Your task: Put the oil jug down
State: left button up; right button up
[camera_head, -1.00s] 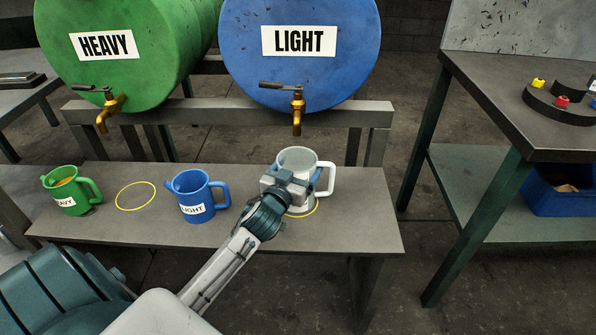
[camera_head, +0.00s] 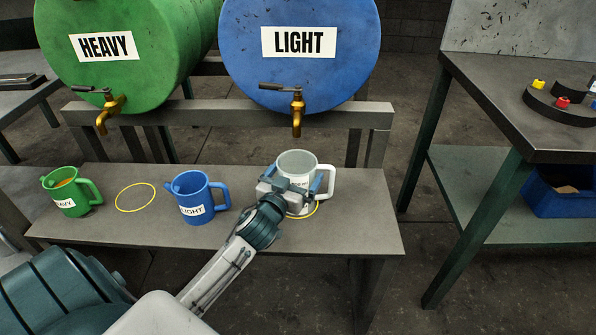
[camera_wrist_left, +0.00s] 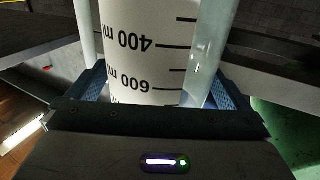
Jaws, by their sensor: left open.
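The white oil jug (camera_head: 297,162) stands upright on the bench, on the yellow ring (camera_head: 317,209) under the blue drum's tap. Its handle points right. My left gripper (camera_head: 292,188) is open, with its fingers on either side of the jug body. In the left wrist view the jug (camera_wrist_left: 150,50) fills the space between the fingers, and its volume marks appear upside down. The gripper hides part of the jug's front in the head view. My right gripper is not in view.
A blue jug marked LIGHT (camera_head: 195,198) stands left of the gripper. A green jug marked HEAVY (camera_head: 70,192) is further left, beside an empty yellow ring (camera_head: 136,197). Brass taps (camera_head: 297,112) of the blue and green drums hang above. The bench's right end (camera_head: 375,215) is clear.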

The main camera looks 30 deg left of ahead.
pick_arm(q)
jog(key=s+d, duration=0.1)
jog(key=s, duration=0.9)
jog(key=shift+d+b, duration=0.3)
jog(key=shift+b, duration=0.1)
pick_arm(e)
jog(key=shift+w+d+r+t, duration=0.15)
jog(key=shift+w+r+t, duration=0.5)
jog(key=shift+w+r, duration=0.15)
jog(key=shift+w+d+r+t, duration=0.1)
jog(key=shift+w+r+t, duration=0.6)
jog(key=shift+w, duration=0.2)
